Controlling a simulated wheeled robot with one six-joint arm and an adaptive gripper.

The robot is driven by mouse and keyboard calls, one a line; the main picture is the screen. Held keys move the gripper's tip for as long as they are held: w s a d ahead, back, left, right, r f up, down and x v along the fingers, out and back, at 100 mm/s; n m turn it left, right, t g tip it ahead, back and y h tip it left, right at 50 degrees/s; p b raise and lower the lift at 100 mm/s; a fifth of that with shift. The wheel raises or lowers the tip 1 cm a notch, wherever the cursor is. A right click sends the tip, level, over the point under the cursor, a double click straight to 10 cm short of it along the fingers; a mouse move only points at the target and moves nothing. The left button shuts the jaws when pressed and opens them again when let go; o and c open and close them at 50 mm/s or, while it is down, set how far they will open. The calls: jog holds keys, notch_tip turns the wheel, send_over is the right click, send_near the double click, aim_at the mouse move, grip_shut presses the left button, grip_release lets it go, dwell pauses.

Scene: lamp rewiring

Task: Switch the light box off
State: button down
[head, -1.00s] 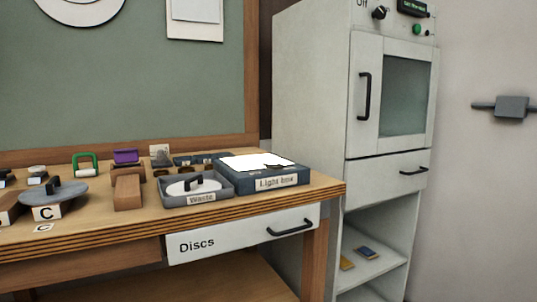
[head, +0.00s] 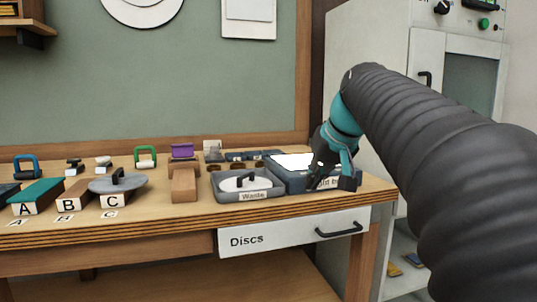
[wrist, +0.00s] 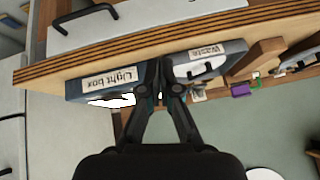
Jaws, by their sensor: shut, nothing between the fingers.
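The light box (head: 291,184) is a dark blue box at the right end of the workbench, and its top panel glows white. Its label is partly covered by my gripper (head: 318,183) in the head view. My gripper is shut and empty, low at the box's front right in that view. In the wrist view, which is upside down, the light box (wrist: 75,90) with its label and part of its bright top shows left of my gripper (wrist: 166,92). I cannot make out a switch, nor whether the fingers touch the box.
Wooden blocks, coloured clamps and a grey disc line the bench (head: 150,218) further left. A drawer (head: 275,236) marked Discs is below. A pale cabinet (head: 362,45) stands at right.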

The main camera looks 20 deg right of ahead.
jog(key=w+d+r+t, duration=0.1)
jog(key=w+d+r, duration=0.3)
jog(key=d+r, duration=0.1)
jog(key=w+d+r+n, duration=0.1)
jog(key=w+d+r, duration=0.3)
jog(key=d+r, duration=0.2)
jog(key=shift+w+d+r+t+y+p, duration=0.15)
jog(key=shift+w+d+t+y+p, duration=0.2)
jog(key=shift+d, duration=0.7)
jog(key=b+x, duration=0.1)
jog(key=x, duration=0.8)
jog(key=shift+a, duration=0.1)
jog(key=f, duration=0.1)
jog(key=f+b, duration=0.1)
jog(key=f, duration=0.1)
jog(key=shift+w+a, duration=0.2)
jog(key=shift+w, duration=0.05)
jog(key=shift+a+f+b, duration=0.15)
jog(key=shift+f+b, duration=0.25)
jog(key=shift+f, duration=0.4)
